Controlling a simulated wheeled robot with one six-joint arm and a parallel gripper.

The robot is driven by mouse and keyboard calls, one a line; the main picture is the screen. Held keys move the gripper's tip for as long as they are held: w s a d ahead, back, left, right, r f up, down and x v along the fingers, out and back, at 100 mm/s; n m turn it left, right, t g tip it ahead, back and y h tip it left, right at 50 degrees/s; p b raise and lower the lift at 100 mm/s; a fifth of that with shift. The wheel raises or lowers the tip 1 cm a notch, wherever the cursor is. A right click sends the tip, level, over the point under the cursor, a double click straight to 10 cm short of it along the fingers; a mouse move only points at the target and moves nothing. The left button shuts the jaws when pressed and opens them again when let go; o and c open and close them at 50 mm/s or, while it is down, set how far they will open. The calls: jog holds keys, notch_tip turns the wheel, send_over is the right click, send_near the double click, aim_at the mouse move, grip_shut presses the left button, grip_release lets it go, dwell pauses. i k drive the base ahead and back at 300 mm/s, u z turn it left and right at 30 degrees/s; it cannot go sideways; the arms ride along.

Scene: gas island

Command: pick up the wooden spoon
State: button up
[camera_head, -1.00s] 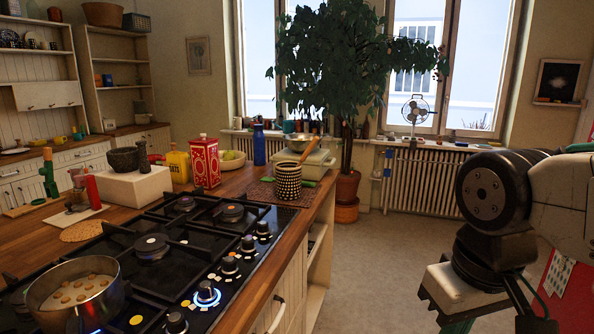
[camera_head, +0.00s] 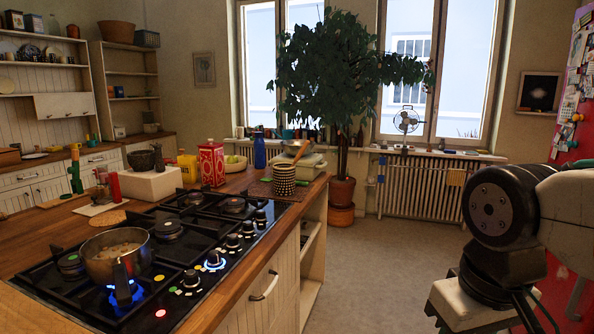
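A brown wooden handle (camera_head: 301,151) slants up above a black-and-cream patterned crock (camera_head: 284,181) at the far right end of the stove counter. It looks like the wooden spoon standing in the crock, but it is small and I cannot tell surely whether it belongs to the pan behind. Any spoon head is not clear to see. My arm shows at the right edge, well apart from the counter. My gripper is out of view.
A steel pot (camera_head: 117,257) sits on a lit burner of the gas hob (camera_head: 205,228). A red tin (camera_head: 211,165), a blue bottle (camera_head: 259,150) and a white box (camera_head: 150,184) stand behind. The floor (camera_head: 375,250) right of the island is clear.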

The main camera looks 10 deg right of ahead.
aim_at(306, 144)
jog(key=z, duration=0.7)
jog(key=i, duration=1)
jog(key=z, duration=0.75)
jog(key=i, duration=1.45)
jog(key=u, duration=0.8)
jog(key=i, duration=0.85)
jog(key=u, duration=0.85)
